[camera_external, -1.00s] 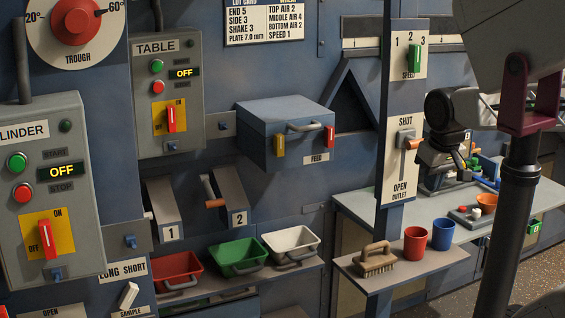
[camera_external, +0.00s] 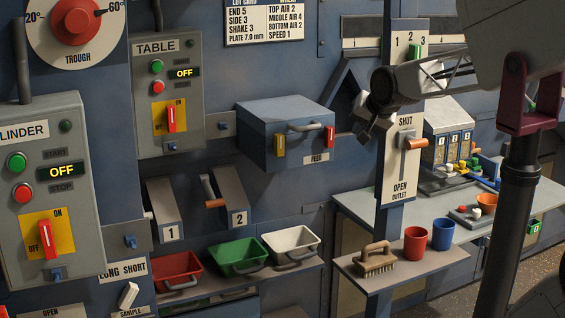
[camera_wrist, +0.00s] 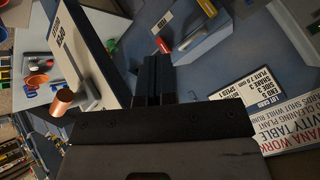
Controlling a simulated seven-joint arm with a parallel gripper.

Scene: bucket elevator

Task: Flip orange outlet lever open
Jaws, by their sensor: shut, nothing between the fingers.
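The orange outlet lever (camera_external: 413,143) sticks out from a white plate (camera_external: 399,178) on the blue post, marked SHUT above and OPEN below. Its handle stands near the SHUT end. In the wrist view the lever's orange end (camera_wrist: 62,101) is left of my fingers, beside the plate (camera_wrist: 72,45). My gripper (camera_external: 365,137) is shut and empty, pointing down and left of the post at about the lever's height. In the wrist view my gripper (camera_wrist: 153,62) shows its dark fingers together, apart from the lever.
The blue feed box (camera_external: 285,135) is left of my gripper. The speed plate (camera_external: 408,40) is above the outlet plate, partly behind my arm. A shelf (camera_external: 440,262) below holds a brush (camera_external: 377,260), a red cup (camera_external: 415,243) and a blue cup (camera_external: 443,234).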

